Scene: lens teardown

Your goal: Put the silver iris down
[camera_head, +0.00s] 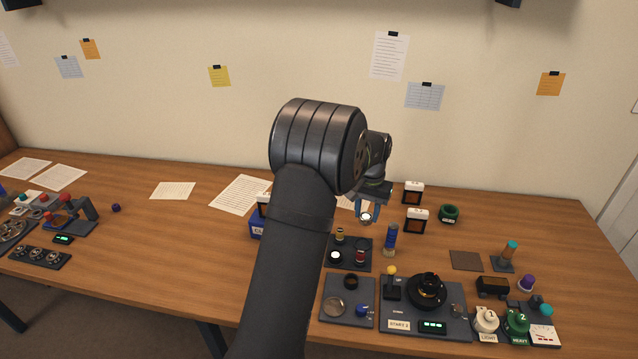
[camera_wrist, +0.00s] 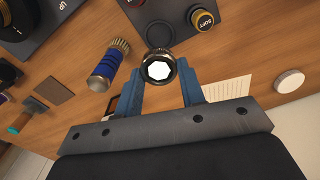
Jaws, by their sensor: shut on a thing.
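The silver iris (camera_wrist: 159,71) is a small metal ring with a bright, many-sided opening, held between the blue fingertips of my gripper (camera_wrist: 160,79). It also shows in the head view (camera_head: 366,217), small and pale at the tips of my gripper (camera_head: 365,211). My gripper is shut on it, over the wooden table (camera_head: 180,235) behind the dark trays. The iris looks apart from the table, but its exact height is hard to tell. Part of its rim is hidden by the fingers.
A dark tray with knobs (camera_head: 349,242) lies in front, and a second tray (camera_head: 345,315) nearer. White-and-dark boxes (camera_head: 417,220) and a green ring (camera_head: 449,213) stand to the right. A brown mat (camera_head: 466,261) lies bare.

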